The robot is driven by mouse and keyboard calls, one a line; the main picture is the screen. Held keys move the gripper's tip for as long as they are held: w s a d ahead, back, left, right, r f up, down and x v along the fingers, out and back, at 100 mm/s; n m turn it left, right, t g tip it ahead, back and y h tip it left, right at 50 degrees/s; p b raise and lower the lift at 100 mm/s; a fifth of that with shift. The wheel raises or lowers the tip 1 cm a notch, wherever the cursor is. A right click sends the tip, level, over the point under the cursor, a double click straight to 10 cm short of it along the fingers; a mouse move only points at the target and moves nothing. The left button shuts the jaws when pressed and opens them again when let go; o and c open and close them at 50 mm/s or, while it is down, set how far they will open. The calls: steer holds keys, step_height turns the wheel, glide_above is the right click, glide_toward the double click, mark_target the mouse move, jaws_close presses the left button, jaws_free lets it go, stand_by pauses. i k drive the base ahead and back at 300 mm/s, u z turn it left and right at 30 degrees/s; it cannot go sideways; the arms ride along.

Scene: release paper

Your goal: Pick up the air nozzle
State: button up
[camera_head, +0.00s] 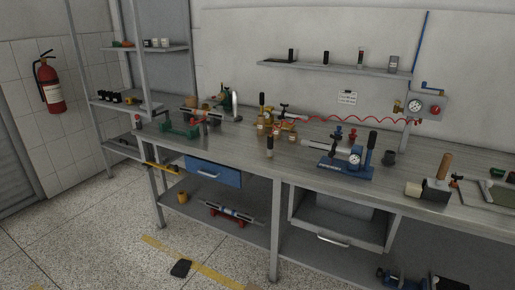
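A red coiled hose (350,119) runs along the back of the workbench (240,146), from the gauge unit on the wall at the right to a cluster of tools near the middle. A small dark piece (284,107) near the hose's left end may be the air nozzle. It is too small to make out clearly, and I cannot tell whether it lies on the bench or rests on something. My gripper is not in view.
Yellow-brown tools (268,127) crowd the area by the hose's left end. A blue device with a gauge (345,166) stands front right of them. A green tool (180,132) is at the left. An open drawer (338,222) juts out below the bench. The floor in front is mostly clear.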

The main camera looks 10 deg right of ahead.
mark_target(269, 137)
steer(key=u, duration=0.1)
steer(key=k, duration=0.95)
steer(key=z, duration=0.05)
steer(key=i, duration=1.5)
steer(key=u, duration=0.25)
